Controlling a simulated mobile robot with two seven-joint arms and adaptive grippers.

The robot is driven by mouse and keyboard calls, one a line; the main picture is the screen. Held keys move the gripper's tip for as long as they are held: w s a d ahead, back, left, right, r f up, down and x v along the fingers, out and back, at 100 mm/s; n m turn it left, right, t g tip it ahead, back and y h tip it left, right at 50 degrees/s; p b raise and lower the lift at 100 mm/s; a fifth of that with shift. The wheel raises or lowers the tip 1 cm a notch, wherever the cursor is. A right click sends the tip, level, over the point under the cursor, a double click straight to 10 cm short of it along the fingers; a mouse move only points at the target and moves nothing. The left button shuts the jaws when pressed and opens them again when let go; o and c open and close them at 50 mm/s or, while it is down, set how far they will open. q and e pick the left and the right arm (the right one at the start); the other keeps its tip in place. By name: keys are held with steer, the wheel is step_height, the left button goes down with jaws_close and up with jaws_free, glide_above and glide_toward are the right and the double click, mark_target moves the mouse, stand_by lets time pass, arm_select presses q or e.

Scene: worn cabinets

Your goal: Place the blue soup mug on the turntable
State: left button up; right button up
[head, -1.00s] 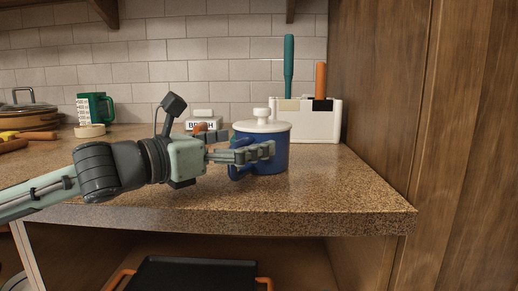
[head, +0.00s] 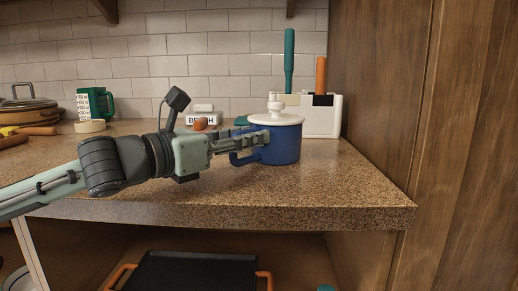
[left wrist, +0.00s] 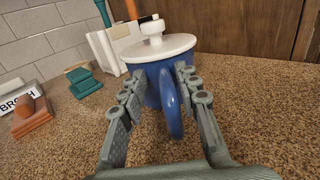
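The blue soup mug (head: 283,148) with a white knobbed lid stands upright on the speckled counter; it also shows in the left wrist view (left wrist: 152,92). Its blue handle (left wrist: 171,105) points towards my left gripper (head: 262,139). In the left wrist view, the fingers of this gripper (left wrist: 158,95) are apart, one on each side of the handle, with their tips close to the mug wall. Whether they touch the mug I cannot tell. I cannot make out the turntable for certain. My right gripper is out of view.
Behind the mug is a white holder (head: 320,118) with teal and orange handles. A BROTH label (head: 203,120), a green mug (head: 95,103), a cream ring (head: 90,126) and a lidded pot (head: 28,112) stand leftward. A wooden panel (head: 385,110) bounds the right; the front counter is clear.

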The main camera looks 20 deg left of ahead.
arm_select(q)
jaws_close()
stand_by(0.3)
steer(key=shift+r, duration=0.15)
